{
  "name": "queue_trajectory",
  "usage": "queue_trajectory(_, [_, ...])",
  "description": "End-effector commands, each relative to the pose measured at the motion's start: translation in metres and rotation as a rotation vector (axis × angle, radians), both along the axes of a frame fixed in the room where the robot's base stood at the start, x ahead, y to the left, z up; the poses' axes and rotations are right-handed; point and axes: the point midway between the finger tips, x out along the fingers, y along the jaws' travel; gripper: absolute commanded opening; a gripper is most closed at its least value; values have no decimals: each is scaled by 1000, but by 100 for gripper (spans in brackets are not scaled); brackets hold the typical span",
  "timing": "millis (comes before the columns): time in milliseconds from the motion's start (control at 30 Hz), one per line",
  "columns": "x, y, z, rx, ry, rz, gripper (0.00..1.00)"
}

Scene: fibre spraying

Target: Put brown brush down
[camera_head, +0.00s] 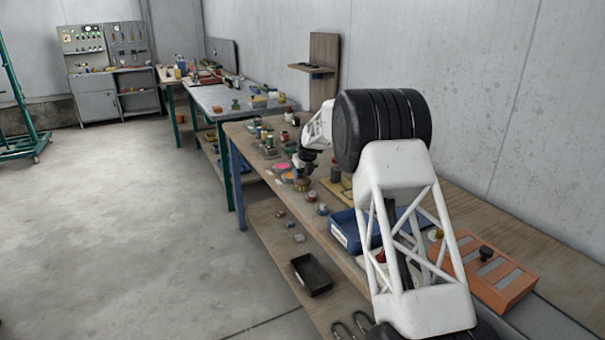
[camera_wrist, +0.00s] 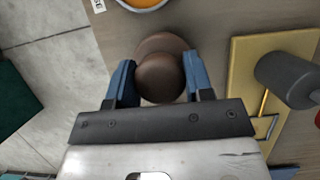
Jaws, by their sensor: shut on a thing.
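The brown brush (camera_wrist: 160,77) is between the two blue fingers of my gripper (camera_wrist: 160,84) in the wrist view. Its round brown knob faces the camera, and a wider brown part shows behind it. My gripper is shut on it, over the wooden bench top. In the head view my gripper (camera_head: 303,170) is small, at the bench's front edge, with the brown brush (camera_head: 302,185) just below it. Whether the brush's underside touches the bench cannot be told.
Beside the brush is a yellow board (camera_wrist: 245,85) with a dark grey cylinder-headed tool (camera_wrist: 285,78). An orange-filled round dish (camera_wrist: 143,2) lies beyond it. A blue bin (camera_head: 345,232) and an orange box (camera_head: 485,270) stand nearer on the bench (camera_head: 345,262). The floor is open at left.

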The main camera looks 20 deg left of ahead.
Motion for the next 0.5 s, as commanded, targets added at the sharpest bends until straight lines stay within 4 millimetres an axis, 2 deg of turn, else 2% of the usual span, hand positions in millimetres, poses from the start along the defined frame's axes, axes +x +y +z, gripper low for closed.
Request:
queue_trajectory(367, [0,0,-2,1,-1,0,28])
queue_trajectory(400, [0,0,-2,1,-1,0,52])
queue_trajectory(500, [0,0,-2,1,-1,0,67])
